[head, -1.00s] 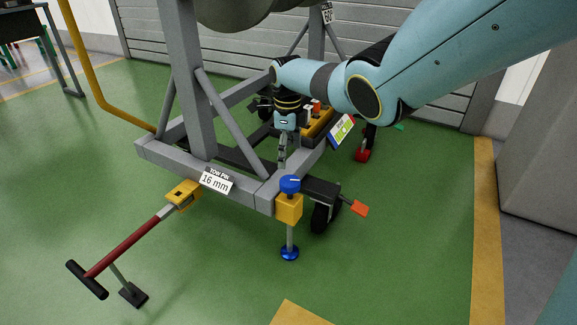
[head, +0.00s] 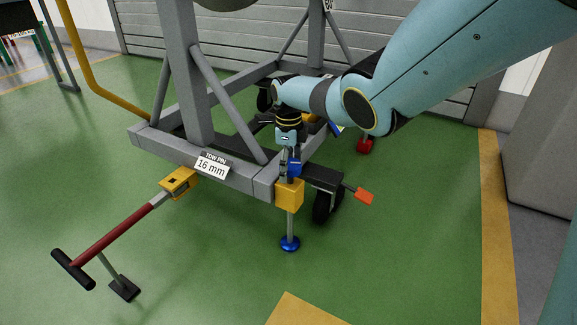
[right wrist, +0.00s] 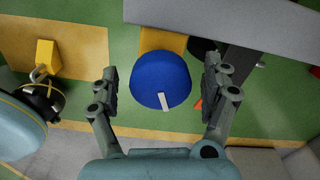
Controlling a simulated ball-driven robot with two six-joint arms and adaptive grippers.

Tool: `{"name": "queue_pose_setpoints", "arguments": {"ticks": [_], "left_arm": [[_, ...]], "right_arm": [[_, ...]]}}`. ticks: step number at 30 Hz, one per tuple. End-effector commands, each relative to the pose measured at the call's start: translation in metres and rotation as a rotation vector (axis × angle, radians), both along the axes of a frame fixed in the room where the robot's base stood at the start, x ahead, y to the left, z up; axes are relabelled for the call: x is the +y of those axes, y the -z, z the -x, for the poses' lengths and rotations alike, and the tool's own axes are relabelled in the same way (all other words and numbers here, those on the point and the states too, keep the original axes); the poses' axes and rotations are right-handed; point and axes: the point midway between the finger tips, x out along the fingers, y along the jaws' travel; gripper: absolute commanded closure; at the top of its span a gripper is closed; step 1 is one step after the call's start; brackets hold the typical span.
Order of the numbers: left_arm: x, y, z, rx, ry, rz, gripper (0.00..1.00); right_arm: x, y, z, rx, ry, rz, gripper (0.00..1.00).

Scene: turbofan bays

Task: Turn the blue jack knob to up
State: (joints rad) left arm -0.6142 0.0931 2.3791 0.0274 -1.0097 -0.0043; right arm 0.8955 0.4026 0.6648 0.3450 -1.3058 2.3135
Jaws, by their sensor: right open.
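The blue jack knob (head: 294,169) sits on top of the yellow jack block (head: 289,194) at the front corner of the grey stand. A post runs down from the block to a blue foot (head: 290,243) on the floor. My right gripper (head: 290,160) is right above the knob and partly hides it. In the right wrist view the knob (right wrist: 160,79) shows as a blue disc with a white mark, between the two open fingers of my right gripper (right wrist: 161,88). The fingers stand apart from the knob on both sides. My left gripper is not in view.
The grey stand frame (head: 225,176) carries a "TOW PIN 16 mm" label (head: 212,165). A red tow bar (head: 112,234) reaches out to the left. A black caster with an orange pedal (head: 364,197) is right of the jack.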

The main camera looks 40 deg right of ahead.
Motion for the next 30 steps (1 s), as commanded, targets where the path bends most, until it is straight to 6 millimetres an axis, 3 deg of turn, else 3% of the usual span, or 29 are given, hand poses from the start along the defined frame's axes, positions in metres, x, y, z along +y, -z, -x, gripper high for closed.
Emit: {"name": "queue_pose_setpoints", "arguments": {"ticks": [4, 17, 30], "left_arm": [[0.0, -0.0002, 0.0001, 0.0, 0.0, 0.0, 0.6], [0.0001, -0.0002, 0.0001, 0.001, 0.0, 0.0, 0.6], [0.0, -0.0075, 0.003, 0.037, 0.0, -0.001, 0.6]], "right_arm": [[-0.0001, -0.0007, -0.0003, -0.001, 0.0, 0.0, 0.18], [0.0, -0.0004, 0.0, 0.0, 0.0, 0.0, 0.75], [0.0009, -0.0016, 0.0, 0.0, -0.099, -0.001, 0.75]]}}
